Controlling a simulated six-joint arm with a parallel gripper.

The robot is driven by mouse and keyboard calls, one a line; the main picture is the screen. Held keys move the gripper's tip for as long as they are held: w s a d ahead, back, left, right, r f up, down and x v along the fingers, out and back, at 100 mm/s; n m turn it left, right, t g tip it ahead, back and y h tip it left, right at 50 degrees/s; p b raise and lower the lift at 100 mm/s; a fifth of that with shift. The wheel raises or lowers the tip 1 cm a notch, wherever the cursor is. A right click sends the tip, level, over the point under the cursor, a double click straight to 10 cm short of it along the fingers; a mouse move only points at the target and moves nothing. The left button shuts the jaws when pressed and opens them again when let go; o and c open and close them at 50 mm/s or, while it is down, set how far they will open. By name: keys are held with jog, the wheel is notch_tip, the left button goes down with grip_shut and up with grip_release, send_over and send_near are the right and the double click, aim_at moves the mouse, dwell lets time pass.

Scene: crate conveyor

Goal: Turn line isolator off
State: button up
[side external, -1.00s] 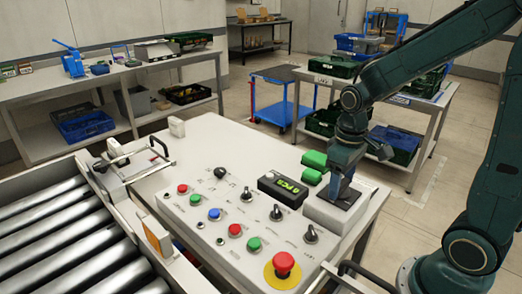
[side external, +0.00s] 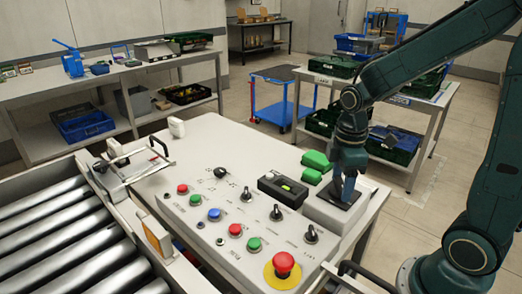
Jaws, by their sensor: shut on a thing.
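The line isolator appears to be the raised grey box with a dark square plate (side external: 337,199) at the right end of the control panel. My gripper (side external: 346,196) points down over this plate and is shut on the isolator's handle. The handle is mostly hidden between the fingers, so its exact angle cannot be told. The small black display unit (side external: 283,191) left of the box is now dark, without lit digits.
The sloping panel carries red, green and blue buttons, several black selector knobs and a red emergency stop (side external: 283,264) on a yellow disc. Two green blocks (side external: 316,160) lie close behind my gripper. A roller conveyor (side external: 60,245) runs at the left.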

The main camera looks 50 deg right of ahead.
aim_at(342, 184)
jog(key=n, duration=0.4)
jog(key=shift+n, duration=0.3)
jog(key=n, duration=0.4)
jog(key=shift+r, duration=0.1)
jog(key=o, duration=1)
notch_tip(342, 184, up, 14)
jog(key=shift+f, duration=0.1)
dwell(0.4)
jog(key=shift+s+a, duration=0.1)
dwell(0.5)
